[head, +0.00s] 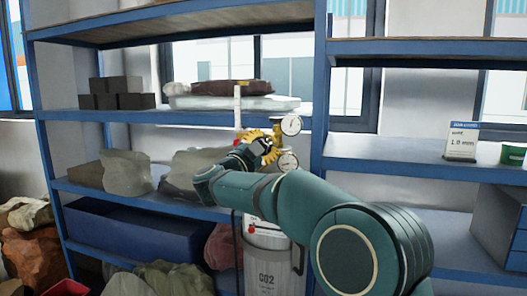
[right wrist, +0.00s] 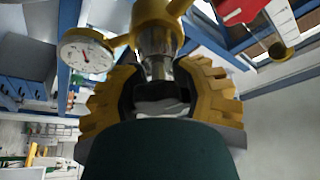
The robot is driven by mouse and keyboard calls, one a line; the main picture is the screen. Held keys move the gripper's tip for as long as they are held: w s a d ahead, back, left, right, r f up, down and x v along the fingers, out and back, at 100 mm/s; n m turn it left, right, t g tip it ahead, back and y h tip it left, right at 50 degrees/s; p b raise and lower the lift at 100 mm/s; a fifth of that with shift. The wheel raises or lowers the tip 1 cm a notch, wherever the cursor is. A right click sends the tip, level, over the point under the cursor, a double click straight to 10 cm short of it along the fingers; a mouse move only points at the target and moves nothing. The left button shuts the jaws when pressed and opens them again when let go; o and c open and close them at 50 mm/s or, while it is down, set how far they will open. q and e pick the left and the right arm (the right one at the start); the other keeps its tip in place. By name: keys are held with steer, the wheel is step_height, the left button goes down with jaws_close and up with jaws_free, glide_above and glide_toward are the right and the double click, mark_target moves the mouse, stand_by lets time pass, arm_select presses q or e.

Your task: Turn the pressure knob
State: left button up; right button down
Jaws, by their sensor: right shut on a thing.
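My right gripper (head: 262,146) is at the brass regulator of the CO2 cylinder (head: 267,262). In the right wrist view the ribbed yellow fingers of this gripper (right wrist: 163,95) are closed around the pressure knob (right wrist: 160,88), which is partly hidden by the fingers and the dark palm. A metal stem (right wrist: 157,66) joins it to the brass body (right wrist: 157,22). Two white dial gauges stand beside the gripper, an upper gauge (head: 291,125) and a lower gauge (head: 288,162). One gauge (right wrist: 86,57) also shows in the right wrist view. My left gripper is out of view.
Blue shelving (head: 320,110) stands around the cylinder. Dark blocks (head: 117,94), wrapped bags (head: 230,102) and grey sacks (head: 126,171) lie on the left shelves. A sign (head: 462,140) stands on the right shelf. A red part (right wrist: 240,10) is near the regulator.

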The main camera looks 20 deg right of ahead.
steer(key=m, duration=0.1)
steer(key=m+g, duration=0.1)
steer(key=m, duration=0.1)
steer(key=m+g, duration=0.1)
steer(key=m, duration=0.1)
steer(key=shift+f+y+b, duration=0.3)
steer(key=shift+f+b, duration=0.05)
steer(key=shift+f, duration=0.05)
steer(key=m+g+y, duration=0.1)
steer(key=m, duration=0.3)
steer(key=shift+f+m, duration=0.1)
steer(key=shift+m, duration=0.3)
steer(key=m, duration=0.2)
steer(key=m+g+y, duration=0.1)
steer(key=shift+f+m+y, duration=0.15)
steer(key=shift+m+y, duration=0.15)
steer(key=shift+m, duration=0.1)
steer(key=shift+a+m+y+b, duration=0.1)
steer(key=shift+m+y+b, duration=0.4)
steer(key=shift+m+y, duration=0.85)
steer(key=shift+m+h, duration=0.25)
steer(key=shift+m, duration=0.3)
steer(key=shift+c, duration=1.8)
jaws_free()
